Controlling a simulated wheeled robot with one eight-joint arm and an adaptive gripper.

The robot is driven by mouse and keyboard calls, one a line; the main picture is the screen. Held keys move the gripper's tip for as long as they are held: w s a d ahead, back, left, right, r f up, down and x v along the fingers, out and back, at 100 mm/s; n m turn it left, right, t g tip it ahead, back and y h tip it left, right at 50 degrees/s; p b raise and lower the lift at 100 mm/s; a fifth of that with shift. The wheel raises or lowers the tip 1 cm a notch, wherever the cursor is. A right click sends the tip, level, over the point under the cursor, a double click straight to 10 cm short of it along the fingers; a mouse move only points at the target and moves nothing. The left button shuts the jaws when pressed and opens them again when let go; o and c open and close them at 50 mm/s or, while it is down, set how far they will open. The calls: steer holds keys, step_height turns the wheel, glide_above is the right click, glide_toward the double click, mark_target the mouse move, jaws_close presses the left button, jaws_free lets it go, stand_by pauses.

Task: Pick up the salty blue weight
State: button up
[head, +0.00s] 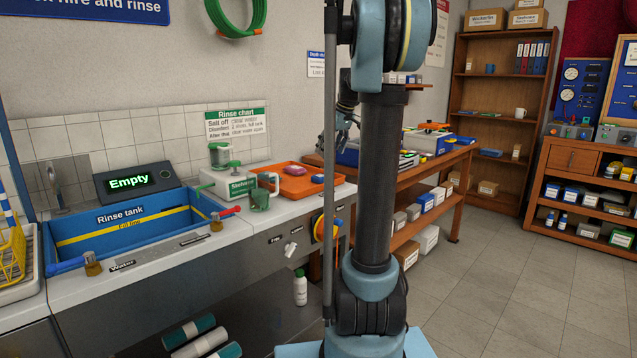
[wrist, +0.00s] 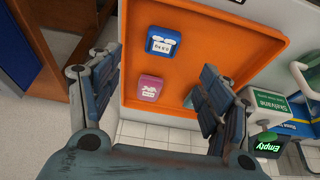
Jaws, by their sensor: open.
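A blue weight (wrist: 163,42) with white patches on top and a white label lies on the orange tray (wrist: 215,20). It also shows in the head view (head: 317,178), near the right side of the tray (head: 290,193). A pink weight (wrist: 149,88) lies beside it, closer to the wrist camera's lower side. My gripper (wrist: 157,62) is open and empty, with its fingers on either side of the view of both weights. In the head view my gripper (head: 346,118) is partly hidden behind my arm. A greenish thing (wrist: 190,101) is mostly hidden by the right finger.
The blue rinse tank (head: 125,231) is left of the tray, below a display (head: 139,183) reading Empty. A green mug (head: 260,198) and a white-green dispenser (head: 222,180) stand next to the tray. A wooden workbench (head: 440,165) with equipment stands behind; the floor at right is clear.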

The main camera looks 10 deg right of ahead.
glide_above(320, 175)
steer(key=s+d, duration=0.2)
steer(key=s, duration=0.1)
steer(key=f, duration=0.6)
steer(key=shift+w+a, duration=0.15)
steer(key=shift+w, duration=0.05)
steer(key=shift+a+x, duration=0.1)
steer(key=shift+x, duration=1.15)
steer(key=shift+a+x, duration=0.15)
steer(key=shift+x, duration=1.1)
steer(key=shift+c, duration=0.3)
steer(key=c, duration=1.5)
steer(key=shift+r, duration=0.15)
